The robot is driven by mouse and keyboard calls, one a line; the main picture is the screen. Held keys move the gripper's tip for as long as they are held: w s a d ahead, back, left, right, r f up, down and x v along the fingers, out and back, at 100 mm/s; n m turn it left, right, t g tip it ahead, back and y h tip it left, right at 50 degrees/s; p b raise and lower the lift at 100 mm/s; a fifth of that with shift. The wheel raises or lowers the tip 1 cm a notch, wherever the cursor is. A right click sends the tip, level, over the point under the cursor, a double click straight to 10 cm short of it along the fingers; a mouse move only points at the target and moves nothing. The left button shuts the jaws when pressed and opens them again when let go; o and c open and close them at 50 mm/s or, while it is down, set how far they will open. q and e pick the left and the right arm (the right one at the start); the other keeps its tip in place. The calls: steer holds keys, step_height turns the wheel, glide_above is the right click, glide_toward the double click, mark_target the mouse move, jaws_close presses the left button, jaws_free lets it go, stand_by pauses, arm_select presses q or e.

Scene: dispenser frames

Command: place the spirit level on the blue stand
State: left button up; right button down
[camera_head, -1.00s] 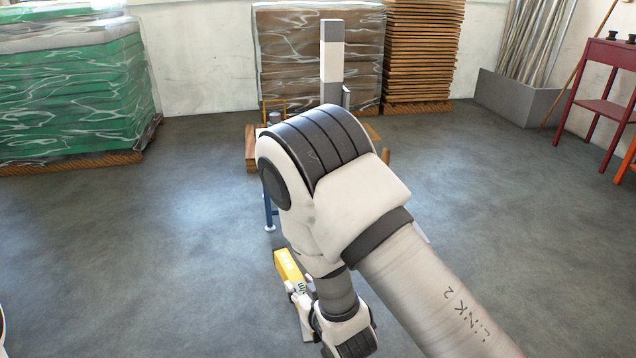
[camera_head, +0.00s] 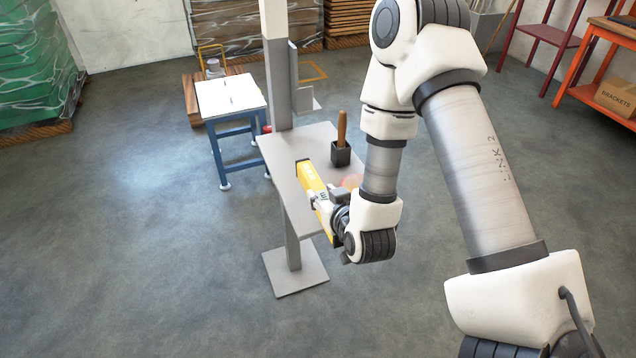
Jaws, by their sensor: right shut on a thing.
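The yellow spirit level (camera_head: 311,176) is in my right gripper (camera_head: 322,200), over the left part of a grey table. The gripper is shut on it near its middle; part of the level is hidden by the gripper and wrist. I cannot tell whether the level touches the tabletop. The blue stand (camera_head: 229,98), with a white top and blue legs, stands on the floor behind and to the left of the grey table. Its top holds small upright pins. My left gripper is not in view.
The grey table (camera_head: 285,160) has a post at its back and a foot plate on the floor. A dark cup (camera_head: 341,153) with a wooden handle in it stands on it. A wooden crate (camera_head: 190,85) is behind the stand. The floor at left is clear.

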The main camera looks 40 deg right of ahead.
mark_target(320, 181)
steer(key=shift+w+d+f+b, duration=0.3)
steer(key=shift+w+f+b, duration=0.1)
steer(key=shift+w, duration=0.1)
steer(key=shift+w+d+f+b, duration=0.25)
steer(key=shift+w+f+b, duration=0.05)
steer(key=shift+w+b, duration=0.15)
steer(key=shift+w+d+r+p, duration=0.5)
steer(key=shift+w+r+p, duration=0.25)
steer(key=shift+p, duration=0.35)
steer(key=w+d, duration=0.1)
steer(key=w, duration=0.1)
steer(key=w+d+p, duration=0.1)
steer(key=w, duration=0.1)
steer(key=w+d+f+p, duration=0.1)
steer(key=w+d, duration=0.1)
steer(key=w, duration=0.1)
steer(key=shift+w+d, duration=0.1)
step_height(320, 181, down, 3)
steer(key=shift+r+p, duration=0.1)
steer(key=shift+p, duration=0.2)
steer(key=shift+f, duration=0.4)
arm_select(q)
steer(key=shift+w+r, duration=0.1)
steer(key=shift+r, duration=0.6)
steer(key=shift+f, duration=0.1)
arm_select(e)
steer(key=shift+f, duration=0.1)
